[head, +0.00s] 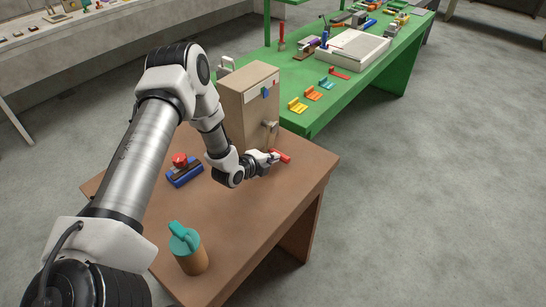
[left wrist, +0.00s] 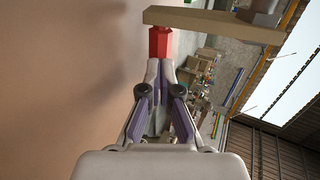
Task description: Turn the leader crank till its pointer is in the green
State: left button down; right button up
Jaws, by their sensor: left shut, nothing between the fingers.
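A tan box (head: 247,105) stands on the brown table, with a grey crank hub (head: 269,125) on its front face. A red grip (head: 281,156) sits low in front of the box; in the left wrist view the red six-sided grip (left wrist: 160,42) meets a tan bar (left wrist: 212,24). My left gripper (head: 274,158) is shut and empty, its fingertips (left wrist: 160,66) right at the end of the red grip; I cannot tell whether they touch. A pale strip (head: 261,92) with blue and red marks is on the box; no green or pointer can be made out. My right gripper is out of view.
The brown table (head: 240,240) also carries a blue block with a red knob (head: 184,171) and a teal-topped brown cylinder (head: 188,248). A green bench (head: 345,95) with several small parts stands behind. The table's front right is clear.

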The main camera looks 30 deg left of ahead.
pick_arm(q)
jog(key=shift+w, duration=0.1)
jog(key=shift+w+f, duration=0.15)
jog(key=shift+f, duration=0.15)
jog(key=w+f+t+b, duration=0.1)
jog(key=b, duration=0.2)
jog(key=shift+f, duration=0.15)
jog(key=shift+w+d, duration=0.1)
jog(key=shift+w, duration=0.2)
jog(key=shift+r, duration=0.25)
